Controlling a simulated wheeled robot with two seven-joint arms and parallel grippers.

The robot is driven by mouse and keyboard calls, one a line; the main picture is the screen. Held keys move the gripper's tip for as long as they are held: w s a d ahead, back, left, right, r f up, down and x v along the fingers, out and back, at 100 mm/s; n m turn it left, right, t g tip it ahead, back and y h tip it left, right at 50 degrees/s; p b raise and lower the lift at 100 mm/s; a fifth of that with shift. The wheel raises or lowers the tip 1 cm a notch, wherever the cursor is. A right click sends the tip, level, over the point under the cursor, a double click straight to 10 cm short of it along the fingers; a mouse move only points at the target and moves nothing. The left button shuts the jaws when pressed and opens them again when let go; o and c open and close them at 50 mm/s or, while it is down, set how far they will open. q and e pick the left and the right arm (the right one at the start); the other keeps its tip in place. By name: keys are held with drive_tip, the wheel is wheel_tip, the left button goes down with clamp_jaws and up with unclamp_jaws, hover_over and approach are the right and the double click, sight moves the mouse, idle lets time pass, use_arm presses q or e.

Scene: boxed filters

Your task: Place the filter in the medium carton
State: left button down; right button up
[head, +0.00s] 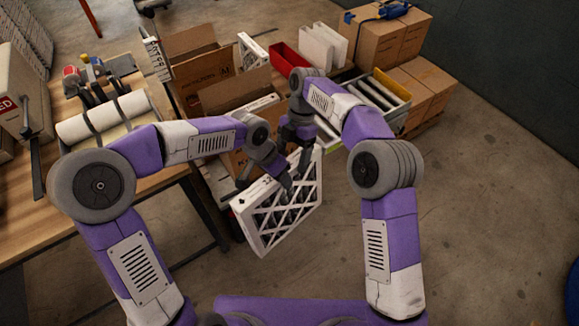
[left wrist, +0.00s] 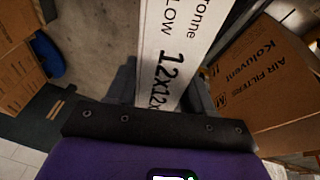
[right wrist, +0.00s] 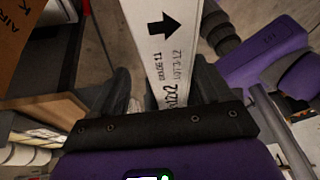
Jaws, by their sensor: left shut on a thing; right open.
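A white-framed filter (head: 283,212) with a lattice face is tilted in the air in front of the cartons. My left gripper (head: 266,180) is shut on its upper edge. In the left wrist view the filter's printed white edge (left wrist: 168,55) runs between the fingers. My right gripper (head: 302,152) is open at the filter's far upper end. In the right wrist view the edge with a black arrow (right wrist: 165,60) lies between its spread fingers. A carton marked M (left wrist: 270,88), printed "Koluvent Air Filters", stands beside the filter in the left wrist view.
Open brown cartons (head: 205,72) stand behind my grippers, partly hidden by my arms. A red bin (head: 289,60) and a grey crate with a yellow edge (head: 393,85) are beyond. A wooden bench (head: 70,215) is at left. The floor at right is clear.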

drive_tip(key=shift+x, duration=2.05)
use_arm(q)
drive_tip(key=c, duration=1.9)
unclamp_jaws()
drive_tip(key=shift+s+d, duration=0.1)
use_arm(e)
drive_tip(key=shift+a, duration=0.1)
drive_tip(key=c, duration=1)
use_arm(q)
drive_tip(key=o, duration=1.6)
drive_tip(key=shift+c, duration=0.2)
use_arm(e)
drive_tip(key=shift+r, duration=0.1)
drive_tip(key=shift+c, duration=1.2)
